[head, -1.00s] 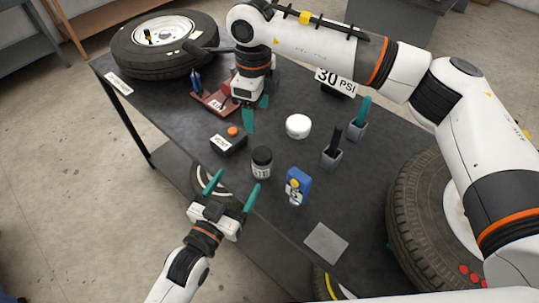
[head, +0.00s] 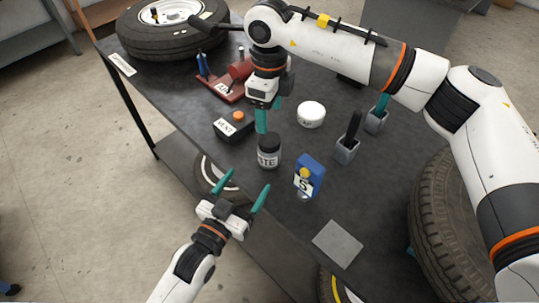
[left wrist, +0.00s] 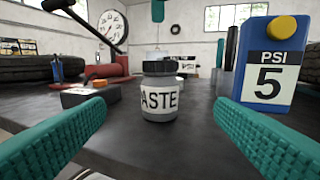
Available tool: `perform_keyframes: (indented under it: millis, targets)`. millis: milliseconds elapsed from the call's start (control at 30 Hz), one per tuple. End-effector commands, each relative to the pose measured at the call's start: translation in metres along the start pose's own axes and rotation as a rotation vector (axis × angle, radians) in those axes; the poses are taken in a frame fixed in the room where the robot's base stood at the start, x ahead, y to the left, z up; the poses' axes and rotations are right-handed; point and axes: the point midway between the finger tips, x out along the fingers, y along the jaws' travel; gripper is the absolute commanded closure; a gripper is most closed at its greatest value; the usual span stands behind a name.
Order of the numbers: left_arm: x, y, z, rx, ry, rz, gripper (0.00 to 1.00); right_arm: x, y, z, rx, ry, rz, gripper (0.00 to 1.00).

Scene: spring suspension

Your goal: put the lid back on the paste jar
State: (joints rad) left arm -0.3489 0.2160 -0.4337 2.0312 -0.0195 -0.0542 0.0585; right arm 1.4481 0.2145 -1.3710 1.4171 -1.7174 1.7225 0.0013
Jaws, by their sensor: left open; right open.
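The paste jar (head: 269,157) stands upright near the front edge of the dark table, grey with a pale label and a dark top. It also shows in the left wrist view (left wrist: 159,95); I cannot tell whether the dark top is a lid. A white round item (head: 311,115) sits behind it to the right; I cannot tell if it is the lid. My left gripper (head: 246,182) is open and empty, in front of the jar and apart from it, facing it. My right gripper (head: 268,118) is open, pointing down behind the jar, with no held object visible.
A blue PSI box (head: 309,176) stands right of the jar, and a black box with an orange button (head: 233,126) stands left. Tool holders (head: 346,150) are farther right. A grey square (head: 338,244) lies front right. A tyre (head: 172,29) lies at the back left.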

Motion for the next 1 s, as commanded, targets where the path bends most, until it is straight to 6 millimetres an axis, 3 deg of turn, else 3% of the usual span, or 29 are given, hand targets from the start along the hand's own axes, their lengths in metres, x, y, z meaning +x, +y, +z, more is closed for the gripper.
perform_keyframes:
  millis: [333, 800, 1000]
  targets:
    - [0.013, 0.000, 0.001, 0.000, -0.002, 0.001, 0.22, 0.000, 0.000, 0.000, 0.000, 0.000, 0.000, 0.35]
    - [0.096, 0.000, 0.001, 0.000, -0.002, 0.000, 0.22, 0.000, 0.000, 0.000, 0.000, 0.000, 0.000, 0.35]
    - [0.116, 0.000, 0.001, 0.000, 0.000, 0.000, 0.22, 0.000, 0.000, 0.000, 0.000, 0.000, 0.000, 0.35]
